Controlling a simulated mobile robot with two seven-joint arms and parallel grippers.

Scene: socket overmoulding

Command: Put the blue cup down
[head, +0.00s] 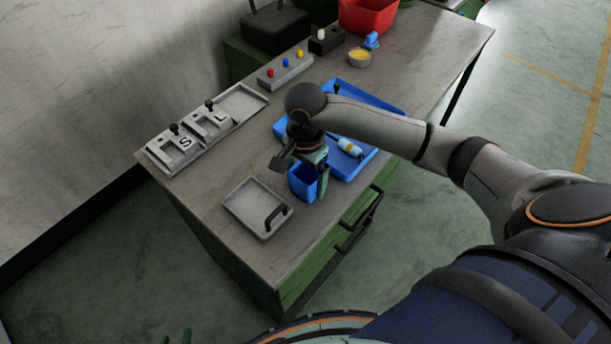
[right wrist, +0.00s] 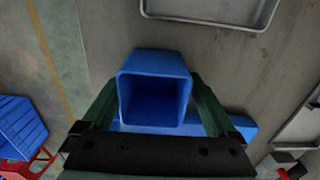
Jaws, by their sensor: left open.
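The blue cup (head: 302,184) is a square, open-topped cup at the table's front edge, between the grey tray and the blue tray. In the right wrist view the cup (right wrist: 153,95) fills the middle, its empty inside facing the camera. My right gripper (head: 312,172) has one green finger on each side of the cup, against its walls. The cup's base is partly hidden, so I cannot tell if it touches the table (head: 222,165). My left gripper (head: 178,337) shows only as green fingertips at the bottom edge, apart and empty, away from the cup.
A grey tray with a black handle (head: 250,205) lies left of the cup. A blue tray (head: 372,160) with a blue-and-white piece (head: 350,147) lies right. Fixtures marked S and L (head: 190,135) line the back edge. A red bin (head: 368,15) stands at the far end.

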